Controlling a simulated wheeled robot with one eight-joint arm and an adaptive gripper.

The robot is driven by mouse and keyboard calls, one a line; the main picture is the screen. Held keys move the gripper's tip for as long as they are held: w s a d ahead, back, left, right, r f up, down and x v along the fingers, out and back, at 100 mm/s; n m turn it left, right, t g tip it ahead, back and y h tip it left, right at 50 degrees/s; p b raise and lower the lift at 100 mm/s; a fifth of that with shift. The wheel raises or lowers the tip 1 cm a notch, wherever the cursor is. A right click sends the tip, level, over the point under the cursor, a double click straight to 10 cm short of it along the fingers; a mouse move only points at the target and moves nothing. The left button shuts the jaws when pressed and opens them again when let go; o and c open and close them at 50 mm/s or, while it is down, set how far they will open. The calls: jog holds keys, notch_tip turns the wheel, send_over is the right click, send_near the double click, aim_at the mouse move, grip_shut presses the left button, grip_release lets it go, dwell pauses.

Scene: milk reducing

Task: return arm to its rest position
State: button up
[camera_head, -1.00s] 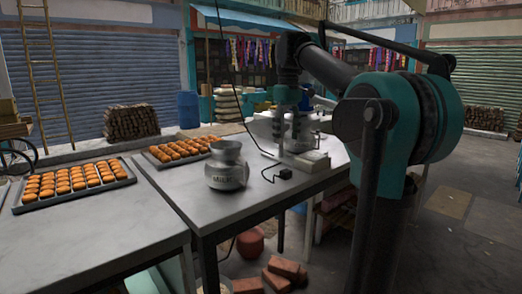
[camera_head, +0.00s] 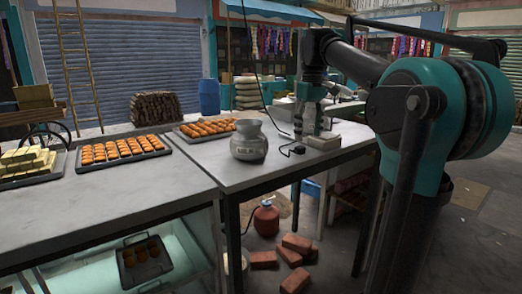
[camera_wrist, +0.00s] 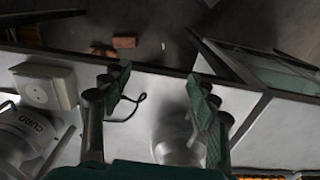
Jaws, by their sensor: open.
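My arm (camera_head: 350,62) reaches forward over the right grey table, with its end pointing down. My gripper (camera_head: 318,128) hangs near the table's back right, to the right of the grey metal milk can (camera_head: 248,145). In the wrist view my gripper (camera_wrist: 160,82) is open, its two dark green fingers wide apart with nothing gripped. The shiny milk can (camera_wrist: 176,132) shows beyond and between the fingers; how far below it lies is hard to tell.
A white box (camera_wrist: 42,86) and a pot marked CURD (camera_wrist: 28,138) are left of the fingers. Trays of orange sweets (camera_head: 122,153) stand on the tables. Bricks (camera_head: 296,243) and a red canister (camera_head: 266,218) lie below. Open floor is at right.

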jog(key=s+d+f+m+t, duration=0.1)
jog(key=s+f+m, duration=0.15)
jog(key=f, duration=0.75)
jog(key=s+d+f+m+t, duration=0.1)
jog(key=s+f, duration=0.2)
jog(key=f, duration=0.7)
jog(key=s+d+f+m+t, duration=0.1)
jog(key=s+f+m+t, duration=0.1)
jog(key=s+f, duration=1.4)
notch_tip(320, 180, down, 3)
jog(key=shift+s+d+f+m, duration=0.15)
jog(key=shift+d+m, duration=0.25)
jog(key=shift+m, duration=0.25)
